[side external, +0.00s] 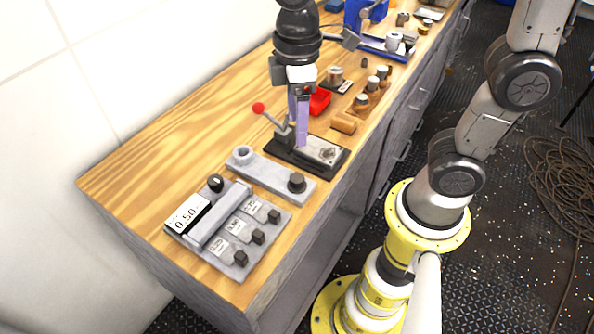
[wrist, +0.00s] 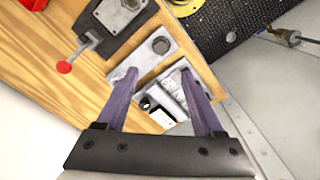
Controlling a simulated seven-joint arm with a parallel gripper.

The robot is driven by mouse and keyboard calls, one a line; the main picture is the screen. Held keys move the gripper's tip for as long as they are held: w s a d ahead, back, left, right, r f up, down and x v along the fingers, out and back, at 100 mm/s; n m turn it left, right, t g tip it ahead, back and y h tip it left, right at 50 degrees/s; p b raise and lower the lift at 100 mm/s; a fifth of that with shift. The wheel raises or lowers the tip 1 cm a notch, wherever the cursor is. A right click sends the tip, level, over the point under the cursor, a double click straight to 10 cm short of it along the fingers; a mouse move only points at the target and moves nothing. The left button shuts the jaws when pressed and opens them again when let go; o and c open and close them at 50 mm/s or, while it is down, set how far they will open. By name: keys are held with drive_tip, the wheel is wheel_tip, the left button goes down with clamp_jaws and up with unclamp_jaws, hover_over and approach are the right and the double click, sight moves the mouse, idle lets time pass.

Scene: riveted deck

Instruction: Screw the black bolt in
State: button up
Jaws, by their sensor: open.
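A black bolt head (side external: 297,182) stands at the near right end of a light grey plate (side external: 268,174) on the wooden bench. A round grey boss with a hole (side external: 242,154) is at the plate's other end. The wrist view also shows the bolt head (wrist: 161,46), beyond and between my fingers, and the plate (wrist: 150,62). The boss seems hidden behind the left finger there. My gripper (side external: 298,128) points down over the lever fixture, behind the plate in the side view. Its purple fingers (wrist: 160,72) are apart with nothing between them.
A dark lever fixture (side external: 318,152) with a red ball (side external: 258,108) stands close to my fingers. A grey panel (side external: 215,248) with several black knobs and a 0.50 display (side external: 187,214) lies at the near end. A red bin (side external: 319,101) and wooden blocks (side external: 345,122) are farther back.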

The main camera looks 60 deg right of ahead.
sight(297, 178)
wheel_tip(297, 178, down, 14)
drive_tip(key=shift+a, duration=0.1)
idle(0.5)
clamp_jaws()
